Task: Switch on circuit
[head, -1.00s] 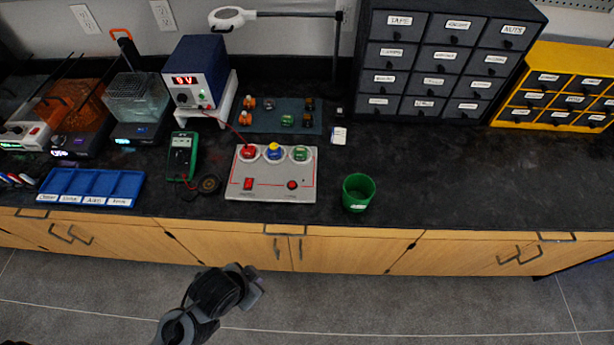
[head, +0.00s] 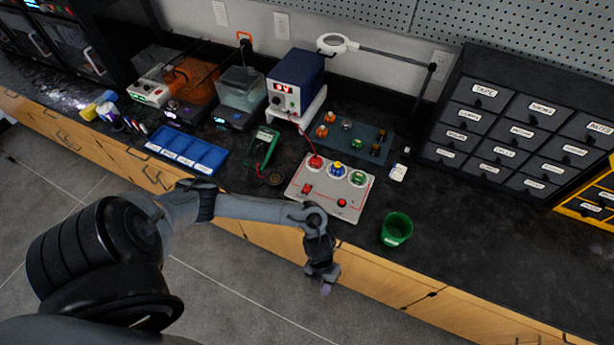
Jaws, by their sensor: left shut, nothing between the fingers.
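The circuit board (head: 322,201) is a light grey panel on the black bench. Along its back edge sit a red (head: 315,162), a blue and yellow (head: 337,170) and a green round part (head: 358,178). Toward its front are a red rocker switch (head: 307,189) and a small red round part (head: 342,202). The switch's position is too small to tell. My left gripper (head: 325,287) hangs in front of the bench edge, below the board and apart from it. It is shut and empty. My right gripper is not in view.
A green cup (head: 396,229) stands right of the board. A green multimeter (head: 262,147) and blue tray (head: 187,149) lie to its left. Behind are a blue power supply (head: 295,82) and a mat with small parts (head: 345,137). Dark drawers (head: 510,133) stand at right.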

